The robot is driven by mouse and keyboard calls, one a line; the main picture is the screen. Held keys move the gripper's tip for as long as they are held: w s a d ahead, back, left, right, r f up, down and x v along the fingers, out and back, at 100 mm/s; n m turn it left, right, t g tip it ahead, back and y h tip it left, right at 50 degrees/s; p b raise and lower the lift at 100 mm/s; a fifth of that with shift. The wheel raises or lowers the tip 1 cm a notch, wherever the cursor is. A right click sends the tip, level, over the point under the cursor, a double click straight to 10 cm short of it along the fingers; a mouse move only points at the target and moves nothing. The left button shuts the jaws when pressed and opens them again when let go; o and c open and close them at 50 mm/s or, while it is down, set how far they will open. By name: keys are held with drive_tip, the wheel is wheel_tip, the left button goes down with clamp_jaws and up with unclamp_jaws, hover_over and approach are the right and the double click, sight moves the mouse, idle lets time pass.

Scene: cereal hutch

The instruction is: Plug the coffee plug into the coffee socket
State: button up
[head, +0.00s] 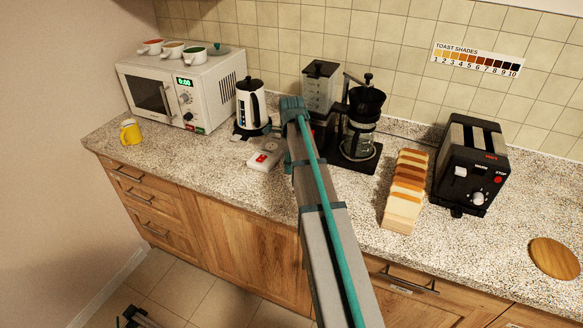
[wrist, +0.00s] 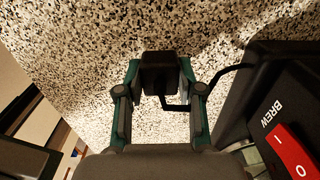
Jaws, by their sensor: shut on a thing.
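In the wrist view my gripper (wrist: 160,85) is shut on the black coffee plug (wrist: 160,65), one finger on each side of it. A black cord runs from the plug to the right, to the black coffee maker (wrist: 255,105) with its BREW label and red switch. Speckled counter shows beyond the plug. In the head view the coffee maker (head: 371,102) stands at the back, and my arm hides the gripper and plug. A white socket block with red switches (head: 265,157) lies on the counter left of my arm; which of its outlets is the coffee socket I cannot tell.
A kettle (head: 251,104) stands behind the socket block, with a microwave (head: 185,90) further left. Bread slices (head: 405,190) and a toaster (head: 472,165) are right of my arm. The front counter left of the block is clear.

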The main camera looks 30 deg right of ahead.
drive_tip(key=s+a+r+b, duration=0.4)
drive_tip(key=s+r, duration=0.7)
drive_tip(key=s, duration=0.2)
drive_tip(key=shift+a+r, duration=0.25)
drive_tip(key=shift+a, duration=0.15)
drive_tip(key=w+d+p, duration=0.1)
drive_tip(key=w, duration=0.7)
drive_tip(key=w+d+f+p, duration=0.1)
drive_tip(key=w, duration=0.8)
drive_tip(key=w+d+f+p, duration=0.1)
drive_tip(key=w, duration=0.8)
drive_tip(key=shift+w+f+p, duration=0.2)
drive_tip(key=shift+f+p, duration=0.05)
drive_tip(key=shift+p, duration=0.1)
drive_tip(key=shift+a, duration=0.1)
